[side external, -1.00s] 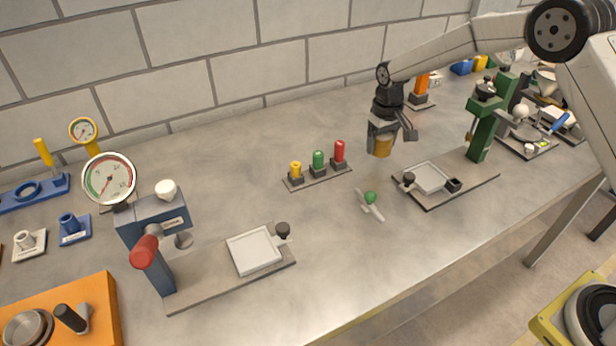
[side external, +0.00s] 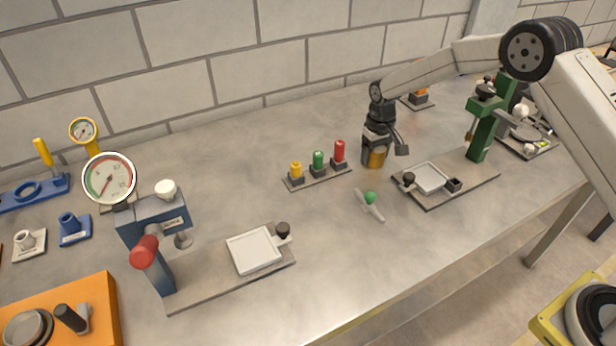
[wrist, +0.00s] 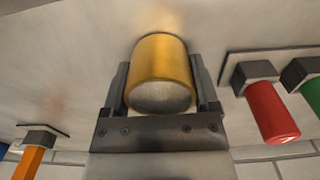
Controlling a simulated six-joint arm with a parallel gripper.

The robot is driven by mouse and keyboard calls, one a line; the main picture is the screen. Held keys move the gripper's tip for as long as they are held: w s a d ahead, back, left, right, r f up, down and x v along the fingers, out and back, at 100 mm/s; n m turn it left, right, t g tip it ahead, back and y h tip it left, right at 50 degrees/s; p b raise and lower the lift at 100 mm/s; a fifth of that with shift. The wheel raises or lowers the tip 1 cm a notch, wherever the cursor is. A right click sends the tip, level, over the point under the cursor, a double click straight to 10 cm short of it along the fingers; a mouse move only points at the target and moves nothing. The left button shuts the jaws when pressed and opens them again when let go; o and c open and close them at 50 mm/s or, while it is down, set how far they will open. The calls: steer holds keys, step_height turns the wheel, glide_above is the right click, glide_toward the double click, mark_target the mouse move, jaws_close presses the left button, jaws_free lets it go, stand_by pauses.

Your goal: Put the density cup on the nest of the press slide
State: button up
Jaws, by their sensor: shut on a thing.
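The density cup is a brass-yellow cylinder (side external: 376,159) with a grey, grainy end face (wrist: 161,97) seen in the wrist view. My gripper (side external: 376,150) is shut on it, with one finger on each side in the wrist view (wrist: 160,72). The cup is low over the bench or touching it; I cannot tell which. Two presses have a pale square tray on a plate: the blue press (side external: 155,225) with its tray (side external: 254,251) at the left, and the green press (side external: 485,125) with its tray (side external: 429,178) right of my gripper. I cannot tell which tray is the nest.
A strip with yellow, green and red plugs (side external: 318,176) stands left of my gripper. A green-knobbed lever (side external: 370,200) lies in front. An orange block (side external: 80,310) sits at the front left. Bare bench lies between the lever and the blue press's tray.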

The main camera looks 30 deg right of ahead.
steer(key=shift+f, duration=0.15)
steer(key=o, duration=1.3)
step_height(320, 180, up, 12)
steer(key=shift+r, duration=0.15)
stand_by(0.4)
steer(key=s+t, duration=0.1)
steer(key=s, duration=0.8)
steer(key=s+f, duration=0.1)
steer(key=s, duration=0.8)
steer(key=s+f+t, duration=0.1)
steer(key=s, duration=0.9)
steer(key=shift+t, duration=0.3)
